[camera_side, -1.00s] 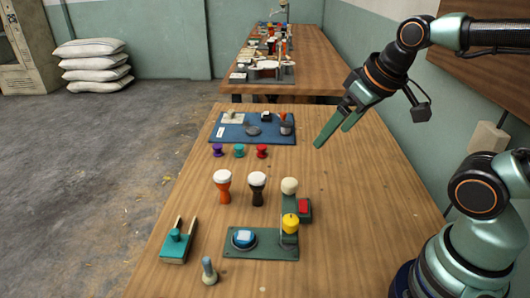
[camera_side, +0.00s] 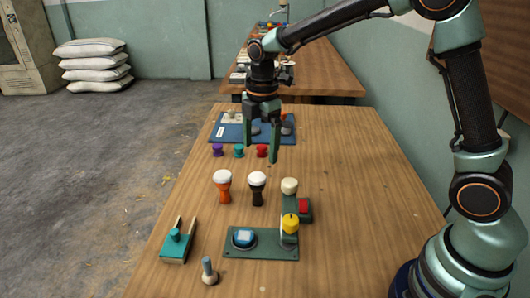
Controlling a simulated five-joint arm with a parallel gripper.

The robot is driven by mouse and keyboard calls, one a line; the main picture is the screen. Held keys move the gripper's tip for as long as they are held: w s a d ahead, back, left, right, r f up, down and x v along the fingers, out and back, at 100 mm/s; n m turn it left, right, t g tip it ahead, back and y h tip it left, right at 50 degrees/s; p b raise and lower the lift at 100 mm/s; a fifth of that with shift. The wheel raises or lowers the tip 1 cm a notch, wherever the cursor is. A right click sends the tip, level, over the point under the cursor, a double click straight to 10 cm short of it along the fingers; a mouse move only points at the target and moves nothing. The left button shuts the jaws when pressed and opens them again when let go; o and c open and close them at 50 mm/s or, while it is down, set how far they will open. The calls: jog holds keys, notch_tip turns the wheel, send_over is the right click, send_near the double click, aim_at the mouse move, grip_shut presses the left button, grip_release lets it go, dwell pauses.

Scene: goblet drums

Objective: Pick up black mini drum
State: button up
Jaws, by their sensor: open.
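The black mini drum (camera_side: 257,193) stands upright on the wooden table, with a white head on a dark goblet body. An orange drum (camera_side: 222,190) with a white head stands to its left. My gripper (camera_side: 260,158) points down, open and empty, above the table. In the picture its fingers lie above the black drum, over the row of small spools. The right finger overlaps the area just right of the red spool (camera_side: 261,151). The gripper's exact height and depth relative to the drum cannot be told.
A purple spool (camera_side: 217,150) and a teal spool (camera_side: 239,151) stand behind the drums. A blue mat (camera_side: 222,138) with items lies farther back. A green fixture (camera_side: 262,252) with a yellow knob stands in front right. A teal block tool (camera_side: 176,245) lies front left. The table's right side is clear.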

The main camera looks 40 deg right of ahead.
aim_at(257, 191)
jog(key=f, duration=0.1)
jog(key=f+n, duration=0.1)
jog(key=w+f+n, duration=0.1)
jog(key=shift+w+a+g, duration=0.1)
jog(key=shift+a+g, duration=0.2)
jog(key=shift+a, duration=0.1)
notch_tip(257, 191, down, 12)
jog(key=shift+d+r, duration=0.1)
jog(key=shift+d, duration=0.05)
jog(key=c, duration=1.4)
